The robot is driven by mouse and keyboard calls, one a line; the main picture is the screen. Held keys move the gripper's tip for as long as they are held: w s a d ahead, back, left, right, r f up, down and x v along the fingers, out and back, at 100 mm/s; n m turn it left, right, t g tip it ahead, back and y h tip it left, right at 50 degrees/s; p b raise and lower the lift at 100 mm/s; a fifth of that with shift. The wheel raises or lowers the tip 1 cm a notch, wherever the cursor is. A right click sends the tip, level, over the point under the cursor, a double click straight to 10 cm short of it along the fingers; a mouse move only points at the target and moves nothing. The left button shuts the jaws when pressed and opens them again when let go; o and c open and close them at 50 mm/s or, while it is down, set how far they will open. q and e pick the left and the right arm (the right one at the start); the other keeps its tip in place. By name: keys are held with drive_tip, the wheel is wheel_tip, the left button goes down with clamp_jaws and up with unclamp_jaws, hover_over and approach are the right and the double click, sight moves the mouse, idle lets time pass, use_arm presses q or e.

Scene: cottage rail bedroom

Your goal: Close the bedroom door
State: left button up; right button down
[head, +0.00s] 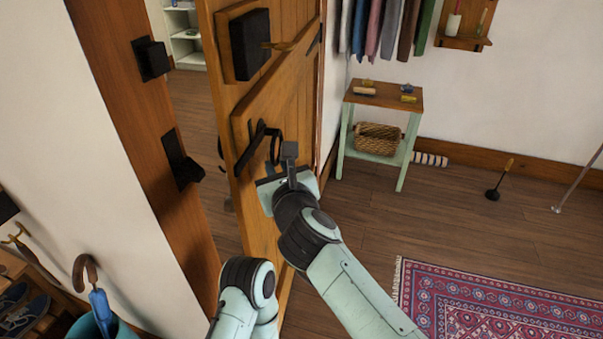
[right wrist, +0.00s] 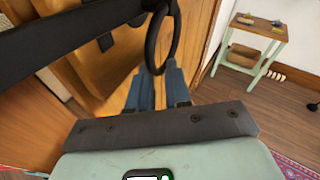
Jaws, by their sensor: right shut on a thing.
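The wooden plank bedroom door (head: 277,85) stands ajar, with a gap between its edge and the wooden door post (head: 135,110) on the left. It also fills much of the right wrist view (right wrist: 100,72). A black ring handle (head: 275,146) hangs on the door's near face; it shows large in the right wrist view (right wrist: 163,40). My right gripper (head: 290,160) is at the ring, its fingers (right wrist: 158,78) shut on the ring's lower part. The fingertips partly hide the contact. A link of my left arm shows at the bottom; its gripper is out of view.
Black metal keepers (head: 182,162) project from the post. An umbrella (head: 98,300) stands in a bin at lower left. A small green table (head: 385,95) with a basket stands right of the door. A red patterned rug (head: 480,305) lies on open floor.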

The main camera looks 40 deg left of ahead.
use_arm(q)
drive_tip(key=shift+s+f, duration=0.3)
drive_tip(key=shift+s, duration=0.1)
use_arm(e)
drive_tip(key=shift+s+a+r, duration=0.35)
drive_tip(key=shift+s+a, duration=0.45)
drive_tip(key=shift+s, duration=0.05)
drive_tip(key=c, duration=1.5)
unclamp_jaws()
drive_tip(key=shift+f, duration=0.2)
use_arm(q)
drive_tip(key=shift+s+a+f+g+b, duration=0.15)
drive_tip(key=shift+s+f+g+b, duration=0.45)
drive_tip(key=shift+s, duration=0.35)
use_arm(e)
drive_tip(key=shift+v, duration=6.75)
